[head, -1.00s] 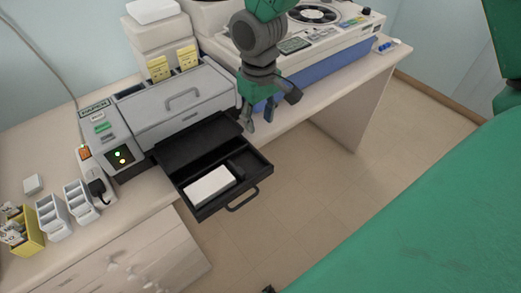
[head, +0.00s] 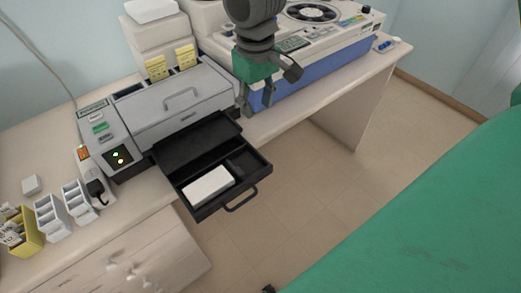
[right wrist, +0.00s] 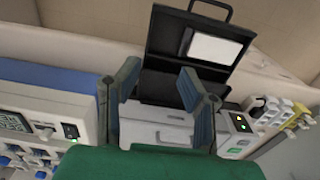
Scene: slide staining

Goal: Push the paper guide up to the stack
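The paper stack (head: 208,186) is a white block lying in the black pulled-out tray (head: 203,213) of a grey printer. The paper guide (head: 243,163) appears as a dark raised piece right of the stack, apart from it; it is hard to tell from the black tray. My right gripper (head: 257,105) is open and empty, behind and above the tray's right end. In the right wrist view, the open fingers (right wrist: 157,92) point toward the printer and tray (right wrist: 157,72), with the stack (right wrist: 215,48) beyond them. My left gripper is not in view.
The printer body (head: 180,105) stands behind the tray. A white machine with a blue base (head: 320,75) stands to the right. White racks (head: 77,200) and a yellow holder (head: 24,232) are at the left. The floor right of the tray is clear.

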